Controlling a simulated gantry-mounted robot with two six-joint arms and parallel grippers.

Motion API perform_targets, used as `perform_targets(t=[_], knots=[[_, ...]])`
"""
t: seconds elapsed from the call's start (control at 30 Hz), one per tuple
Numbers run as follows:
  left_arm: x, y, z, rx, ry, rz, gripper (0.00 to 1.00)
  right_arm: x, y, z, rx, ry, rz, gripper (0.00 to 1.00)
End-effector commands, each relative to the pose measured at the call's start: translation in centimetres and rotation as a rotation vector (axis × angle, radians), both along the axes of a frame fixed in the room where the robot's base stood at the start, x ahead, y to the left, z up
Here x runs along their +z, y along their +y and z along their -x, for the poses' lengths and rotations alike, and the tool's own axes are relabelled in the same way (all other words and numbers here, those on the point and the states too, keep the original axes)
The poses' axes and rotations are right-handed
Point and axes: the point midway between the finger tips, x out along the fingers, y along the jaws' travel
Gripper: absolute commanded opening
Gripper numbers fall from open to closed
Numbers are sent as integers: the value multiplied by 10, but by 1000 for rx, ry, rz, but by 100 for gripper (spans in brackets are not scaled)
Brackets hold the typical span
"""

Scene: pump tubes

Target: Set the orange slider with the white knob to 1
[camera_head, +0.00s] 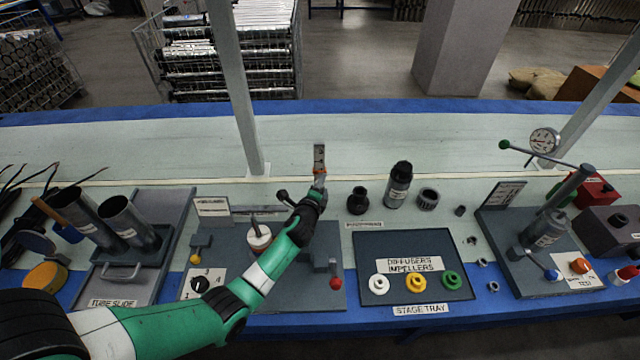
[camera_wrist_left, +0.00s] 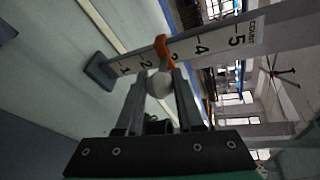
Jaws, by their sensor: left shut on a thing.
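The orange slider (camera_wrist_left: 162,46) sits on an upright numbered scale post (camera_wrist_left: 218,40), which also shows in the head view (camera_head: 319,153). In the left wrist view the slider is around the post between the 2 and a partly hidden 3. The 1 is toward the post's foot, and the 4 and 5 are toward the other end. Its white knob (camera_wrist_left: 158,84) is between the fingertips of my left gripper (camera_wrist_left: 159,88), which is shut on it. In the head view the left gripper (camera_head: 319,183) reaches the post and hides its lower part. The right gripper is not in view.
The stage tray (camera_head: 365,265) with white, yellow and green rings lies right of my left arm. Dark cylindrical parts, including a bottle (camera_head: 398,185), stand behind it. A gauge stand (camera_head: 545,235) is at the right. The bench strip behind the post is clear.

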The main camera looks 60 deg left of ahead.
Motion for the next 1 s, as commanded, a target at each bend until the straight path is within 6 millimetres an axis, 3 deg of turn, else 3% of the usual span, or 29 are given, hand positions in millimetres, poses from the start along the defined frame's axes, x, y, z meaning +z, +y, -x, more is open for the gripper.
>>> perform_targets(t=[0.77, 0.87, 1.0], knots=[[0, 0, 0, 0, 0, 0, 0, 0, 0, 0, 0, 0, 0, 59], [-9, 0, 0, 0, 1, -1, 0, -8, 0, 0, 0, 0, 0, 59], [-34, 0, 0, 0, 2, 1, 0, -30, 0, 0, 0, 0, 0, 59]])
